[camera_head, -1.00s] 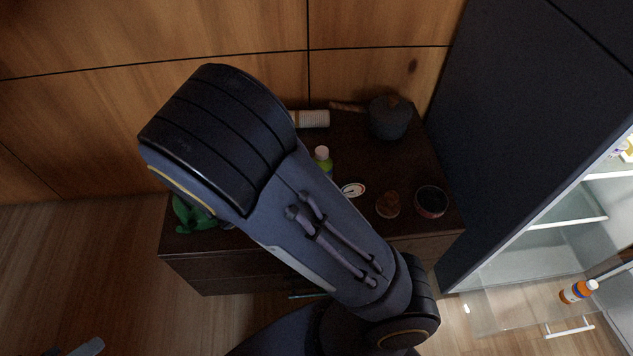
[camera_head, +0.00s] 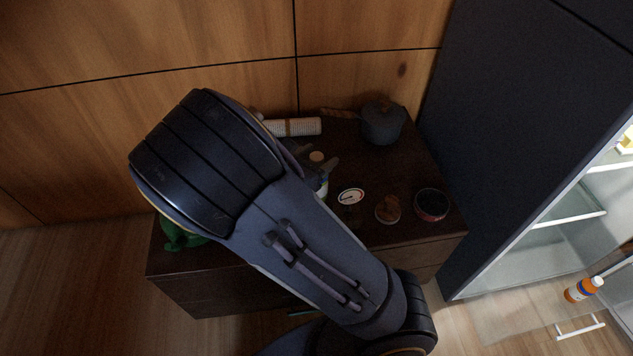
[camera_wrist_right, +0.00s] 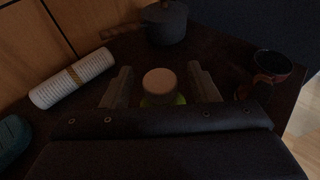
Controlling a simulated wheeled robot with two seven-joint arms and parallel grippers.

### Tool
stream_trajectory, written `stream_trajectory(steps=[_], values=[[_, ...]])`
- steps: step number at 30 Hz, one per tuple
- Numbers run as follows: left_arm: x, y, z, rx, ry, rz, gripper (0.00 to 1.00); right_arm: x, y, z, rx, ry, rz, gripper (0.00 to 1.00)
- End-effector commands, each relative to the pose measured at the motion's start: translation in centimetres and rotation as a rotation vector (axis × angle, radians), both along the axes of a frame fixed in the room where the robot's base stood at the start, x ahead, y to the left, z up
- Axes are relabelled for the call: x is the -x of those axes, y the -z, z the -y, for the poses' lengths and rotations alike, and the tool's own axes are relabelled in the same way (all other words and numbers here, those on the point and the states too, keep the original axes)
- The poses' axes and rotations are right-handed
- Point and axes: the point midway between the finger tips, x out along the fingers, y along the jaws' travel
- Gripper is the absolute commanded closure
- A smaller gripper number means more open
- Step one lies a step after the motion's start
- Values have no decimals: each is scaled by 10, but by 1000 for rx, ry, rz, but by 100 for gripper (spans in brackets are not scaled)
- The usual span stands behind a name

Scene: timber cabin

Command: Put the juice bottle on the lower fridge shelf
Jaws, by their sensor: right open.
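The juice bottle, with a pale cap (camera_head: 317,157) and a bit of green below it, stands upright on the dark cabinet; my arm hides part of it. Its cap (camera_wrist_right: 160,81) also shows in the right wrist view. My right gripper (camera_head: 318,164) is open, with one finger on each side of the bottle; in the wrist view the fingers (camera_wrist_right: 162,85) show gaps to the cap. The fridge (camera_head: 540,235) stands open at the right, with a white-edged shelf (camera_head: 580,217) inside. My left gripper is out of view.
On the cabinet (camera_head: 395,229) are a grey pot (camera_head: 382,122), a ribbed white roll (camera_head: 293,127), a small dial (camera_head: 351,196), a brown round item (camera_head: 388,209), a dark bowl (camera_head: 432,204) and a green object (camera_head: 180,233). An orange bottle (camera_head: 584,290) sits by the open fridge door.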

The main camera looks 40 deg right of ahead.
Motion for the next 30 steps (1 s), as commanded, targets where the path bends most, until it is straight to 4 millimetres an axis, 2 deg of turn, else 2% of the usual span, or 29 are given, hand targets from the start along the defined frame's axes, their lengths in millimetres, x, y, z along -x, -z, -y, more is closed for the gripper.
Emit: stream_trajectory(steps=[2, 14, 25, 30], values=[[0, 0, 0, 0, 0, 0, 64, 0, 0, 0, 0, 0, 0, 47], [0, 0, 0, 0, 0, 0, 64, 0, 0, -1, -1, 0, 0, 99], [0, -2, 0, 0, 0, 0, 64, 0, -2, 0, 0, 0, 0, 100], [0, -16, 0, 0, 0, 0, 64, 0, -26, -1, -3, 0, 3, 100]])
